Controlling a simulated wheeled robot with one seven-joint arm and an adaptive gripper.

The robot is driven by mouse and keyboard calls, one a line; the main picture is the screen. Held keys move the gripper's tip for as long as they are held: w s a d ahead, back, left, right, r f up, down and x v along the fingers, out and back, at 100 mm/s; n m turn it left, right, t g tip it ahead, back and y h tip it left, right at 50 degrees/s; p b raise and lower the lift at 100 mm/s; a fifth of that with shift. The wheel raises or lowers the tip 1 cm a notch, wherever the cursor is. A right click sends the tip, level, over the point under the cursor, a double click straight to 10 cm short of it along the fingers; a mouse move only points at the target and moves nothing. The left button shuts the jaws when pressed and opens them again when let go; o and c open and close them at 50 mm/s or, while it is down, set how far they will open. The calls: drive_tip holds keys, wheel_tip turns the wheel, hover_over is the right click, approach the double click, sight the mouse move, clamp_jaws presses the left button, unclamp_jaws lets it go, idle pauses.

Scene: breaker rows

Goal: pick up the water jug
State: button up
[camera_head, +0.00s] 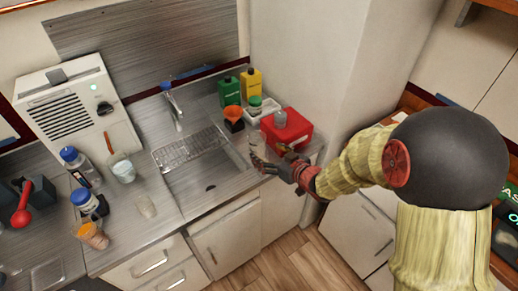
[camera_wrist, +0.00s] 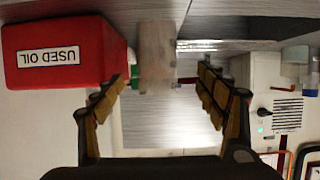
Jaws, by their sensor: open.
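The water jug (camera_head: 257,146) appears to be the clear, narrow container at the right edge of the sink, in front of the red box. In the wrist view a pale translucent upright shape (camera_wrist: 157,52), which looks like the same jug, lies between the lines of the two fingers, just beyond their tips. My gripper (camera_head: 276,162) is beside the jug, at its lower right in the head view. In the wrist view my gripper (camera_wrist: 162,80) has its fingers spread apart with nothing clamped between them. The jug's lower part is partly hidden by the fingers in the head view.
A red "USED OIL" box (camera_wrist: 62,52) stands close to the left finger; it also shows in the head view (camera_head: 290,130). The sink (camera_head: 208,180) lies left of the jug. Green (camera_head: 229,92) and yellow (camera_head: 251,83) bottles stand behind. Several containers crowd the left counter.

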sight(262, 149)
drive_tip(key=b+x, duration=0.3)
drive_tip(key=x, duration=0.4)
drive_tip(key=shift+w+f, duration=0.25)
drive_tip(key=shift+w, duration=0.1)
drive_tip(key=shift+r, duration=0.1)
drive_tip(key=c, duration=0.3)
drive_tip(key=c, duration=1)
